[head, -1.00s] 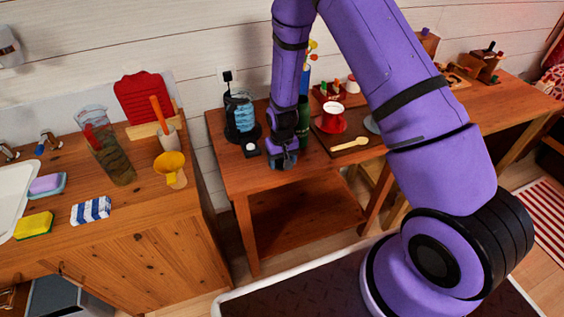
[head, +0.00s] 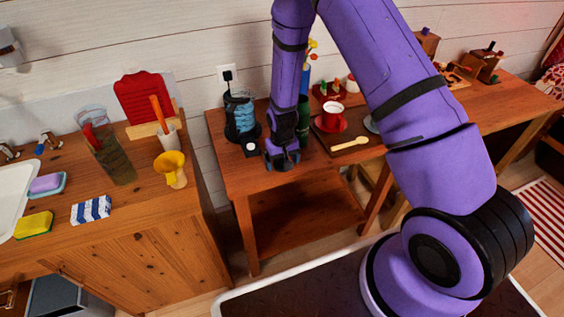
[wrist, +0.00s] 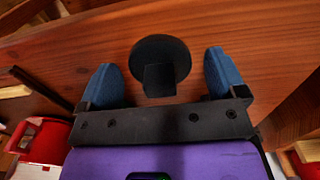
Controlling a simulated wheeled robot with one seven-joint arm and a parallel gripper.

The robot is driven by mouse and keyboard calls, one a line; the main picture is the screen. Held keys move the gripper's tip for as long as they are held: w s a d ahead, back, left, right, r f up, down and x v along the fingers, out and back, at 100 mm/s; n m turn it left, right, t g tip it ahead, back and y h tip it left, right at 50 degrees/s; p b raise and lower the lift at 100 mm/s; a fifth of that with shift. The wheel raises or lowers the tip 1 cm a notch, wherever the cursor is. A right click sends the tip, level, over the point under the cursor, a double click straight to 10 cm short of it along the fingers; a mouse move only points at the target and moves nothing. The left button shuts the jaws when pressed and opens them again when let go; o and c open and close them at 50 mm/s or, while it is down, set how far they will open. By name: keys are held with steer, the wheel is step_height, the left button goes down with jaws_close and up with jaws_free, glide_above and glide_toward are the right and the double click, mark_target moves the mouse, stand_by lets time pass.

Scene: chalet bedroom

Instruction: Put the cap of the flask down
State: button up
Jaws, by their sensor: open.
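The cap (wrist: 162,52), a black round disc with a small block-like part, is on or just above the wooden table in the wrist view, between the fingertips and apart from both. My gripper (wrist: 163,82) is open, with a blue-tipped finger on each side of the cap. In the head view my gripper (head: 282,158) is low over the table's left front part, and the cap cannot be made out there. A dark green cylinder (head: 303,122), which looks like the flask, stands just behind and right of my gripper, partly hidden by my arm.
The wooden table (head: 235,180) has its front edge close to my gripper. A blue-and-black jar-like device (head: 241,117) stands left of it. A counter (head: 130,210) is at left.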

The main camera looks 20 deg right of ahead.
steer(key=s+d+r+t, duration=0.1)
steer(key=s+r, duration=0.2)
steer(key=r, duration=0.9)
steer(key=s+d+r+t, duration=0.1)
steer(key=s+d+r, duration=0.15)
steer(key=r, duration=1.05)
steer(key=s+r+t, duration=0.1)
steer(key=s+r, duration=0.3)
steer(key=r, duration=0.8)
steer(key=s+d+r+t, duration=0.1)
steer(key=s+r, duration=0.4)
steer(key=s, duration=0.5)
steer(key=s+d+r+t, duration=0.1)
steer(key=s+d+r, duration=0.1)
steer(key=s+r, duration=0.4)
steer(key=s, duration=0.3)
steer(key=shift+s+d, duration=0.2)
steer(key=shift+s, duration=0.2)
